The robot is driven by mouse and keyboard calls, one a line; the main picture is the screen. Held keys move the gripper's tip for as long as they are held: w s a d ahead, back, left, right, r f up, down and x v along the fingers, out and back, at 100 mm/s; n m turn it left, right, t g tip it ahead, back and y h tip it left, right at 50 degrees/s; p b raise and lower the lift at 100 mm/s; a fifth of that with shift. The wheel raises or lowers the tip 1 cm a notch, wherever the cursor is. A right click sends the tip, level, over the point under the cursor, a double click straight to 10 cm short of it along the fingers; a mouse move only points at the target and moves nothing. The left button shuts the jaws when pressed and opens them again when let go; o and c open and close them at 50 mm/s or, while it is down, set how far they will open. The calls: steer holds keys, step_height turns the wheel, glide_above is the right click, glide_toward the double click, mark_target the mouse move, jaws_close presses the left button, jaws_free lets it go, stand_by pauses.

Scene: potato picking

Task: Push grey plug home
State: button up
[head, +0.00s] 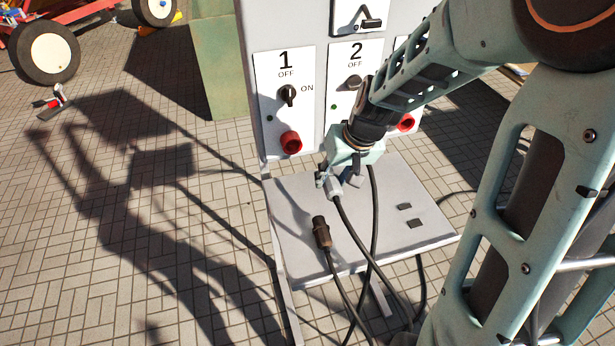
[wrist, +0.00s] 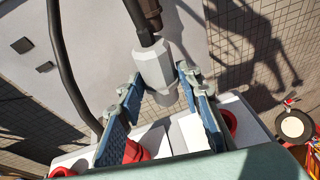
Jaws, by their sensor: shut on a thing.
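The grey plug (head: 335,189) is in my gripper (head: 328,180), above the grey shelf (head: 404,238) and in front of the switch panel (head: 325,20). In the wrist view the grey plug (wrist: 153,67) sits between the two blue fingers of my gripper (wrist: 161,82), which are shut on it. Its black cable trails from its back end. Its front end faces the panel and appears apart from the red sockets. Red socket 1 (head: 291,142) is in plain view; the socket under label 2 is hidden behind my arm. Another red socket (head: 406,122) shows to the right.
A dark brown plug (head: 321,232) lies on the shelf with its cable running off the front edge. Several cables hang over that edge. Switch 1 (head: 288,95) and switch 2 (head: 354,82) are above the sockets. Paved floor (head: 60,290) is open to the left.

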steer(key=s+a+r+n+b, duration=0.1)
steer(key=a+r, duration=0.2)
steer(key=a, duration=0.2)
steer(key=shift+s+a, duration=0.3)
steer(key=shift+a, duration=0.1)
steer(key=shift+w+a+r, duration=0.1)
steer(key=shift+w+a, duration=0.15)
steer(key=shift+w, duration=0.65)
steer(key=shift+w+a+f, duration=0.1)
steer(key=shift+w+a, duration=0.2)
steer(key=shift+w, duration=0.65)
steer(key=shift+w+a+r, duration=0.1)
steer(key=shift+w+a, duration=0.15)
steer(key=shift+w, duration=0.65)
steer(key=shift+w+a+p, duration=0.15)
steer(key=shift+w+a, duration=0.15)
steer(key=shift+w, duration=0.7)
steer(key=shift+w+a+p, duration=0.15)
steer(key=shift+w+a, duration=0.1)
steer(key=shift+w, duration=0.75)
steer(key=o, duration=1.4)
steer(key=shift+o, duration=0.2)
steer(key=v, duration=1.2)
